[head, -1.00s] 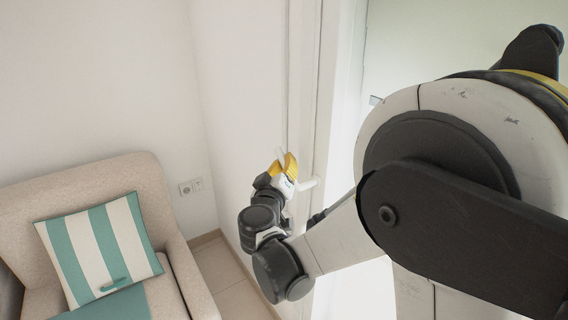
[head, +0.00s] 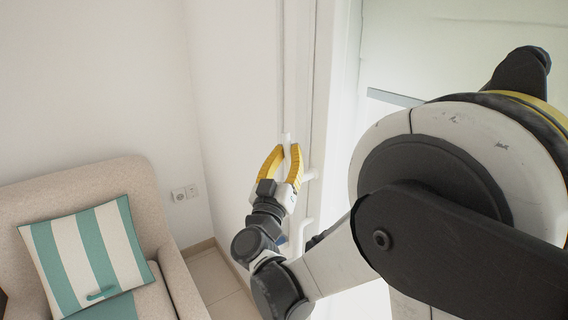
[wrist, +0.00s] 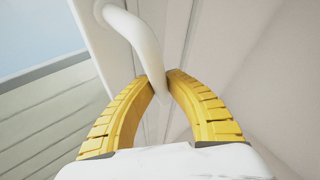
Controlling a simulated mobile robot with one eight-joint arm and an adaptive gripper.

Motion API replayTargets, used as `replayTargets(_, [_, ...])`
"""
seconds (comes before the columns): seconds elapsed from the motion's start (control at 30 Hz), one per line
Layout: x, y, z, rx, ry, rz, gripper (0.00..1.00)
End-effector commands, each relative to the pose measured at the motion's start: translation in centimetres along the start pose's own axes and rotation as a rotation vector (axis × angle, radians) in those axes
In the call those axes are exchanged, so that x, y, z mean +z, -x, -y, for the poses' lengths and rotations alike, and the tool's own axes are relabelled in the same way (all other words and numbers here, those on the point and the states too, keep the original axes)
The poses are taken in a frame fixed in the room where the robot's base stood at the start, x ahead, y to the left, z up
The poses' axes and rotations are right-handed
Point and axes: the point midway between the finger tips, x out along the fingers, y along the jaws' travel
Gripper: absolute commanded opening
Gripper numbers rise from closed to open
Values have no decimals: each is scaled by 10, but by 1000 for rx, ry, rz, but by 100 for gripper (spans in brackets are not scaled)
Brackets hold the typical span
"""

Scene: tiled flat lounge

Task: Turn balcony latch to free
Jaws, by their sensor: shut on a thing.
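The balcony latch shows in the wrist view as a white curved handle (wrist: 140,32) that runs from its mount at the upper left down to my fingertips. My gripper (wrist: 162,80) has its two yellow ribbed fingers closed on the handle's free end, one on each side. In the head view my gripper (head: 284,152) points upward at the white door frame, and a white tip (head: 286,138) shows between the fingers. The rest of the handle is hard to separate from the white frame there.
A beige armchair (head: 80,178) with a striped teal and white cushion (head: 88,258) stands at left. A wall socket (head: 184,193) is behind. A strip of tiled floor (head: 212,275) is clear.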

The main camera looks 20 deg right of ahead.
Motion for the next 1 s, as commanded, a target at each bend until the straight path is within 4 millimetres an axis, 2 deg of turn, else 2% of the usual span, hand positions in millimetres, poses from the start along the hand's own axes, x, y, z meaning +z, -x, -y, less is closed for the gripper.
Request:
replayTargets(0.4, [-2, 10, -14, 102, -163, -129, 0])
replayTargets(1.0, [-4, 11, -18, 124, -198, -155, 0])
